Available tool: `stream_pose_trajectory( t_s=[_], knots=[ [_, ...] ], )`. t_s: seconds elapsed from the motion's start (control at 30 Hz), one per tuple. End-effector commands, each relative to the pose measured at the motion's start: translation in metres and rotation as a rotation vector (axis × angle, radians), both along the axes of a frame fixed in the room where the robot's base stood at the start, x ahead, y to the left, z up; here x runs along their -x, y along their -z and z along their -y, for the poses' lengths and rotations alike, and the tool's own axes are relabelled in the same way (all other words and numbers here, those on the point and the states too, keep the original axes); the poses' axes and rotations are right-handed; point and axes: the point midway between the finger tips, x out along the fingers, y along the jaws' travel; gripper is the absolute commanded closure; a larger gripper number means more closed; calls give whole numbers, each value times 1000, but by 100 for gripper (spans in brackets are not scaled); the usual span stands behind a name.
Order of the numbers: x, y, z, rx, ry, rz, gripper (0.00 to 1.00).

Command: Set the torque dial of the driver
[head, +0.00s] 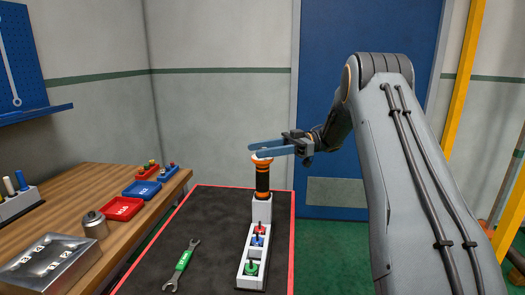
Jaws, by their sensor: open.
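The driver (262,181) stands upright on the black mat, with a black body between orange rings, in a white block-shaped holder (262,211). Its top end is orange with a pale top face, partly hidden by my gripper. My gripper (257,150) reaches in from the right, with its two long blue fingers pointing left at the height of the driver's top. The fingers are apart and nothing shows held between them. I cannot tell whether they touch the driver. No dial markings can be made out.
A white rack (242,276) with red, blue and green pieces stands in front of the driver. A green-handled wrench (182,264) lies on the red-edged mat (205,220). The wooden bench (75,212) at left holds a red tray (122,208), a blue tray (142,190) and a metal box (48,266).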

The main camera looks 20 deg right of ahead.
Motion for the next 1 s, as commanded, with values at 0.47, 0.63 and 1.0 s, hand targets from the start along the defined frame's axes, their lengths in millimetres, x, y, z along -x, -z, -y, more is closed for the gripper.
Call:
stream_pose_trajectory(
  t_s=[0.47, 0.63, 1.0],
  knots=[
    [1, -82, 0, 0, -1, 2, 59],
    [1, -94, 0, -1, 0, 0, 59],
    [0, -99, 0, 0, 0, 0, 59]
  ],
)
